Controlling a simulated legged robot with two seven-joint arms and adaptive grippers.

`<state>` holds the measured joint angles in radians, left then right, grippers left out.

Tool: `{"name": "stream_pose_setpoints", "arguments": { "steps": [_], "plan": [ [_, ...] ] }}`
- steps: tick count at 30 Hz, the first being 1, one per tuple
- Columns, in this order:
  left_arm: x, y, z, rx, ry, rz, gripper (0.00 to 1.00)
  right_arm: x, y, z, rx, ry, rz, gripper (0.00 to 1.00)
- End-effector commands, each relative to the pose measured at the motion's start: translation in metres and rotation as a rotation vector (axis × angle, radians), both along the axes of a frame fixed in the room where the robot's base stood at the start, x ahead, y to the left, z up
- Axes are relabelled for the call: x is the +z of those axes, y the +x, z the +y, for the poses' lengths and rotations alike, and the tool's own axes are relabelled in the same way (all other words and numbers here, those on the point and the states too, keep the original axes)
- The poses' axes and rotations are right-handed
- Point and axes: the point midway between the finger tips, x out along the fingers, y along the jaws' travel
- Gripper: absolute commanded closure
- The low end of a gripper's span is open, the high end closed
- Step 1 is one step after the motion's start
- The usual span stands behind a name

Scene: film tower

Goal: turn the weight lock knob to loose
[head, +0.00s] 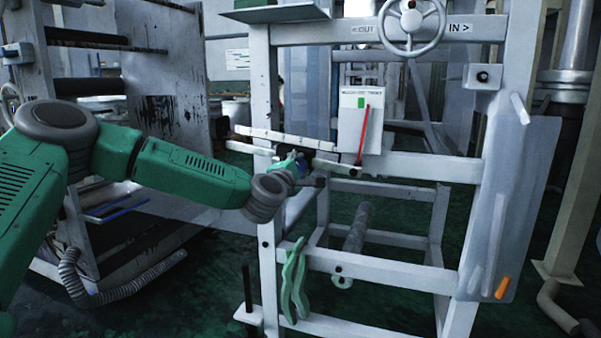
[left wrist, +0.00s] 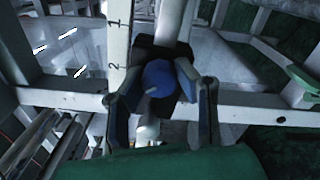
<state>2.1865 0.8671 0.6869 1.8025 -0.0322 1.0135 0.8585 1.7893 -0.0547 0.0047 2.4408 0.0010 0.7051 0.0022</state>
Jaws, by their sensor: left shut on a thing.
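The weight lock knob is the round blue knob (left wrist: 160,76) on a dark block, in the middle of the left wrist view. A pale mark shows near its lower left edge. My left gripper (left wrist: 163,98) has one finger on each side of the knob and is shut on it. In the head view the left gripper (head: 299,166) is at the white beam on the left of the frame; the knob there is mostly hidden by it. I cannot read any loose or tight label. My right gripper is not in view.
A white beam with numbers (left wrist: 117,45) runs beside the knob. A panel with a green mark and a red pointer (head: 362,130) stands right of the gripper. A handwheel (head: 411,45) is above. Green gloves (head: 293,280) hang below on the white frame (head: 380,265).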

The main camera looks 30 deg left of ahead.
Motion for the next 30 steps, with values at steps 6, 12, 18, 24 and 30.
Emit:
{"name": "stream_pose_setpoints", "arguments": {
  "steps": [6, 12, 18, 24, 30],
  "plan": [
    [-0.0006, -0.0002, 0.0008, 0.001, -0.042, -0.009, 1.0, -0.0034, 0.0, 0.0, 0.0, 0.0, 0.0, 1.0],
    [0.0002, -0.0003, 0.0009, 0.002, -0.05, -0.012, 1.0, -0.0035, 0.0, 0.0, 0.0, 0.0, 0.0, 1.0],
    [0.0007, -0.0003, 0.0009, 0.003, -0.049, -0.012, 1.0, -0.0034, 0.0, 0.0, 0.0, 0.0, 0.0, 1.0],
    [0.0007, -0.0002, 0.0007, 0.002, -0.048, -0.012, 0.52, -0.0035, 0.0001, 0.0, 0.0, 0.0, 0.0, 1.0],
    [0.0004, -0.0002, 0.0001, 0.001, -0.047, -0.012, 0.52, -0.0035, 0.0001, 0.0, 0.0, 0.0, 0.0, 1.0]
  ]
}}
